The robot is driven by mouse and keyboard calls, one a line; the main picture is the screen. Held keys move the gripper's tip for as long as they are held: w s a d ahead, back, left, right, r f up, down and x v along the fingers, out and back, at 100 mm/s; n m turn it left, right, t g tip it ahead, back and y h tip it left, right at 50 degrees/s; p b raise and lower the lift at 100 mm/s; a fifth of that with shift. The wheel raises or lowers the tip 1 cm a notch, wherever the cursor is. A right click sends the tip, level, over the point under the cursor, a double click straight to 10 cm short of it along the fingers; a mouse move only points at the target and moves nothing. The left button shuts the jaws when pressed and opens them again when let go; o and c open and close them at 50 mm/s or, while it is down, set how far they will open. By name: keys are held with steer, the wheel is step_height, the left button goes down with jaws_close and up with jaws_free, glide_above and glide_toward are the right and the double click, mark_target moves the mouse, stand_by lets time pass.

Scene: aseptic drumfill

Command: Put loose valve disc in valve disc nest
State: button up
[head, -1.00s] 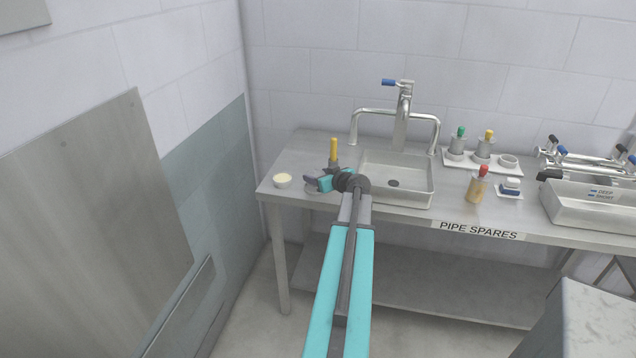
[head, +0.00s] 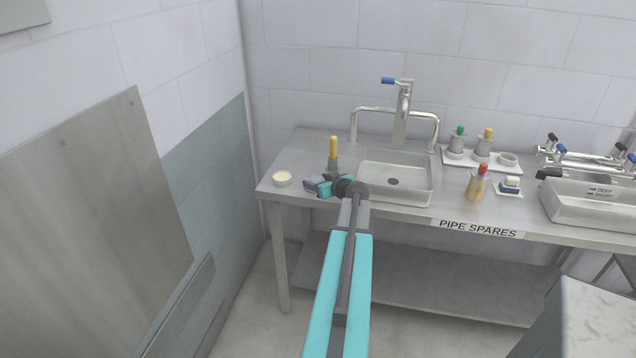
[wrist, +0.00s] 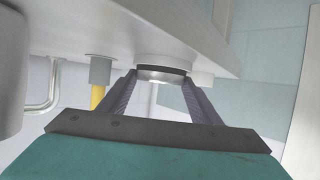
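My gripper (head: 312,187) is low over the left end of the steel bench. In the wrist view, which shows the bench upside down, its two fingers (wrist: 161,82) stand apart. A round metal disc with a dark band (wrist: 162,73) sits at the bench surface between the fingertips. I take it for the loose valve disc; whether the fingers touch it I cannot tell. My gripper hides it in the head view. A white tray (head: 470,160) at the back right holds green-topped and yellow-topped pieces and a round ring holder (head: 508,159), possibly the nest.
A small cream-filled dish (head: 283,178) stands left of my gripper. A yellow-handled piece (head: 333,150) stands just behind it. The sink (head: 396,182) and tap (head: 402,115) lie to the right, then a red-topped bottle (head: 477,186), a blue-and-white item (head: 510,186) and a steel basin (head: 590,205).

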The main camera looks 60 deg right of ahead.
steer(key=o, duration=0.3)
steer(key=shift+r, duration=0.2)
steer(key=shift+s+a+r, duration=0.1)
steer(key=shift+s+a, duration=0.15)
steer(key=shift+s, duration=0.15)
steer(key=shift+b+v, duration=1.95)
steer(key=shift+v, duration=3.6)
steer(key=shift+w+r, duration=0.1)
